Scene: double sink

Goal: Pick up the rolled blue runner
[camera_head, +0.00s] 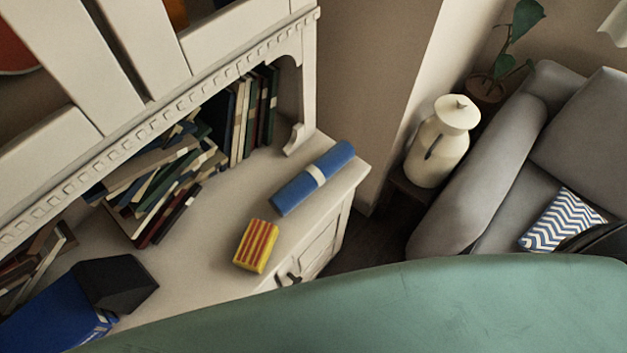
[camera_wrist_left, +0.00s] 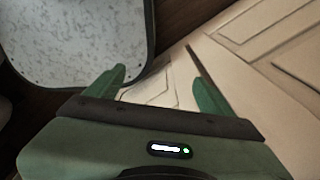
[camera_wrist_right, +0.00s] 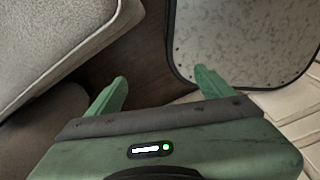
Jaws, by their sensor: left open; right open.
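The rolled blue runner (camera_head: 296,190) lies on the cabinet top (camera_head: 222,213) near its right end. A pale band (camera_head: 316,174) wraps its middle. Neither gripper shows in the head view. My left gripper (camera_wrist_left: 160,88) is open and empty in the left wrist view, in front of pale cabinet panels. My right gripper (camera_wrist_right: 160,88) is open and empty in the right wrist view, over dark floor. The runner does not show in either wrist view.
A red-and-yellow striped box (camera_head: 256,246) lies close in front of the runner. Leaning books (camera_head: 165,180) and upright books (camera_head: 250,112) stand behind. A black block (camera_head: 115,282) and a blue box (camera_head: 60,318) are at left. A grey sofa (camera_head: 480,180) and cream jug (camera_head: 437,145) stand right.

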